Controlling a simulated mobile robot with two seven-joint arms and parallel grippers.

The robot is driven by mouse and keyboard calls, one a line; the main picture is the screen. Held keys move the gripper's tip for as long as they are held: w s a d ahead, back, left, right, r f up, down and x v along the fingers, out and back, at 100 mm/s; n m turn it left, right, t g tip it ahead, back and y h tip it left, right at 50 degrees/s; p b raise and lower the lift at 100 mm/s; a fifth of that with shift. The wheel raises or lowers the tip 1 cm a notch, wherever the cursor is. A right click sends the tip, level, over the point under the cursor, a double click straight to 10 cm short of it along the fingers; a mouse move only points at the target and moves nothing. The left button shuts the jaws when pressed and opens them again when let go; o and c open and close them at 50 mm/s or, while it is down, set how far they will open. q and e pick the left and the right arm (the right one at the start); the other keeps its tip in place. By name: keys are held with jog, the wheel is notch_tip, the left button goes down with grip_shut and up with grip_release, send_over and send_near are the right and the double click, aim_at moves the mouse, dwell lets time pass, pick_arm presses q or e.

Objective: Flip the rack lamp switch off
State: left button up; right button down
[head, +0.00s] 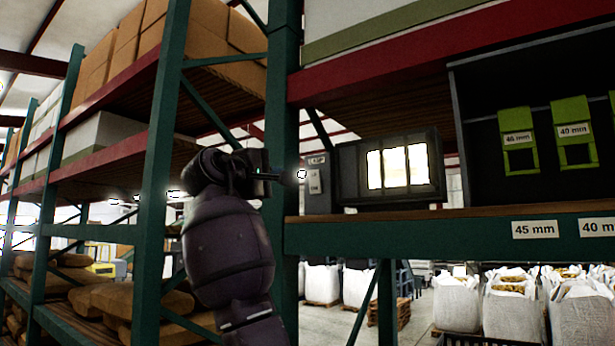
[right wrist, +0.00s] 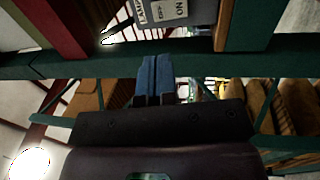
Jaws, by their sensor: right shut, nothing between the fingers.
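The rack lamp (head: 398,168) is a dark housing with bright lit panels on the rack shelf. Left of it stands a grey switch box (head: 322,200) with a small LAMP label and a pale plate. In the right wrist view the box (right wrist: 203,12) is at the top, its plate reading OFF and ON. I cannot make out the switch lever's position. My right gripper (head: 277,175) is shut and empty, pointing right, just left of the box and apparently apart from it. Its fingers (right wrist: 153,68) also show in the right wrist view. My left gripper is out of view.
A green rack upright (head: 283,80) stands right behind my gripper. A dark cabinet with green tags (head: 517,140) is right of the lamp. The shelf's green beam (head: 450,238) runs below. Boxes (head: 120,45) and sacks (head: 140,300) fill the left rack.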

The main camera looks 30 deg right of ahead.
jog(key=p, duration=0.4)
send_near(316, 175)
jog(key=x, duration=0.6)
jog(key=shift+w+d+r, duration=0.1)
jog(key=shift+w+d, duration=0.1)
jog(key=shift+d, duration=0.05)
jog(key=shift+w+d, duration=0.2)
jog(key=shift+d, duration=0.25)
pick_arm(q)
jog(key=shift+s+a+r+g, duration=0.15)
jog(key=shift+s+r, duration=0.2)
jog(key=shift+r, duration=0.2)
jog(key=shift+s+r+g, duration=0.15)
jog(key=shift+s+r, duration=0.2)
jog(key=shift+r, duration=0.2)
pick_arm(e)
jog(key=shift+s, duration=0.1)
